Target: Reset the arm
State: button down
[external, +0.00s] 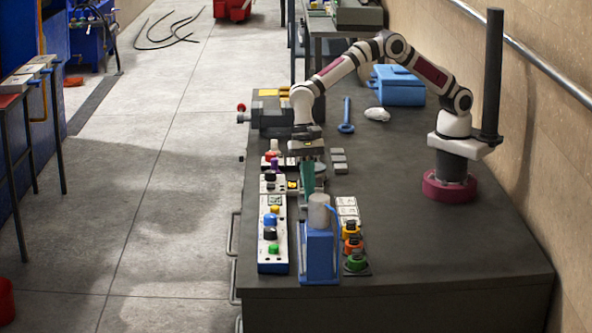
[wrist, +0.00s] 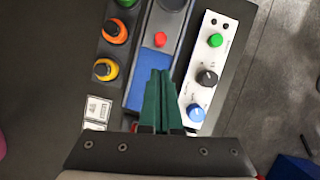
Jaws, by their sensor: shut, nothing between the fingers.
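My gripper (external: 307,178) hangs from my arm over the left part of the dark workbench, pointing down, above the row of control panels. In the wrist view its green fingers (wrist: 160,88) are pressed together with nothing between them. Behind them is a blue and grey press unit (wrist: 147,85) with a red button (wrist: 160,39). In the external view the press (external: 319,245) is a blue block with a grey cylinder on top, in front of my gripper. The gap between fingers and press is hard to judge.
A white control panel (external: 272,262) with coloured knobs stands left of the press. Orange, yellow and green buttons (external: 353,246) stand to its right. A blue toolbox (external: 399,87), a blue wrench (external: 346,115) and a vise (external: 265,118) are farther back. The bench's right front is clear.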

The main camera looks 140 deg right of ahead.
jog(key=s+a+r+n+g, duration=0.1)
jog(key=s+a+r+n, duration=0.45)
jog(key=s, duration=0.45)
jog(key=s+a+r+n+g, duration=0.1)
jog(key=s+a+r+n, duration=0.4)
jog(key=s+r, duration=0.3)
jog(key=s+a+f+n+h, duration=0.1)
jog(key=s+n, duration=0.3)
jog(key=s, duration=0.6)
jog(key=s+a+f+n, duration=0.1)
jog(key=s+n, duration=0.4)
jog(key=s, duration=0.6)
jog(key=shift+s+a+f+g+h, duration=0.15)
jog(key=shift+f+g+h, duration=0.2)
jog(key=shift+f, duration=0.4)
